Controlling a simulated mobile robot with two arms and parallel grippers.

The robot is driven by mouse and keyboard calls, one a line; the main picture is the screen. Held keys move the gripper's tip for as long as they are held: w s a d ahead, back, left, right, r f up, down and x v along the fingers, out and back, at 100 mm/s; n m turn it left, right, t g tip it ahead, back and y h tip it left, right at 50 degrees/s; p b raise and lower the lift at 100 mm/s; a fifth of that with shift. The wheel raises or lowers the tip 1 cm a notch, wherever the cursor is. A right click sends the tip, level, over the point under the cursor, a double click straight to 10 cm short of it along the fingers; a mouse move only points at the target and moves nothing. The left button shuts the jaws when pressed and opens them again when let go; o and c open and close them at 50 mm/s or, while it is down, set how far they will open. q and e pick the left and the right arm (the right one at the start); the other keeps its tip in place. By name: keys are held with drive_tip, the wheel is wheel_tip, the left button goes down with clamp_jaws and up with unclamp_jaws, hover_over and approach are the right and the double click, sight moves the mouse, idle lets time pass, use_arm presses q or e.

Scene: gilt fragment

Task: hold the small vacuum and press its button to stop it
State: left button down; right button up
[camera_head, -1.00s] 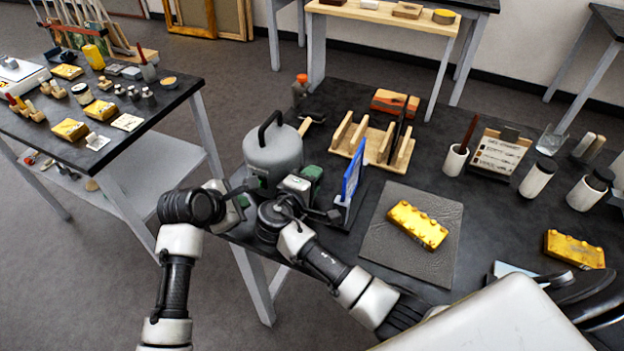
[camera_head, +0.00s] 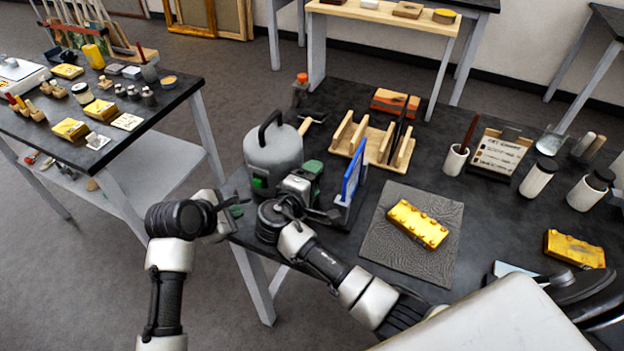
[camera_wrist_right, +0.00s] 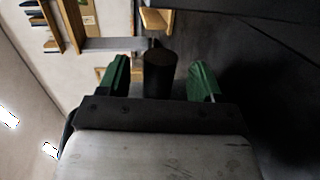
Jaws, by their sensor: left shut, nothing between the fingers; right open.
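The small vacuum (camera_head: 273,150) is a grey canister with a black top handle, upright at the table's left edge. A green patch, apparently its button (camera_head: 258,182), shows low on its front. My left gripper (camera_head: 236,208) is shut and empty, in front and left of the vacuum, apart from it. My right gripper (camera_head: 308,172) is open beside the vacuum's right side; whether it touches is unclear. In the right wrist view, the right gripper (camera_wrist_right: 160,78) has its green fingers spread either side of a dark upright thing (camera_wrist_right: 160,70) I cannot identify.
A blue-faced panel (camera_head: 353,172) stands just right of my right gripper. A wooden rack (camera_head: 372,142) is behind it. A grey mat (camera_head: 445,262) carries a yellow block (camera_head: 417,224). An orange-capped bottle (camera_head: 300,88) stands behind the vacuum.

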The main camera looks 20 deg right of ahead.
drive_tip(key=shift+s+a, duration=0.1)
drive_tip(key=v, duration=1.1)
drive_tip(key=shift+s+a+r, duration=0.1)
drive_tip(key=shift+s+a, duration=0.15)
drive_tip(key=shift+a, duration=0.05)
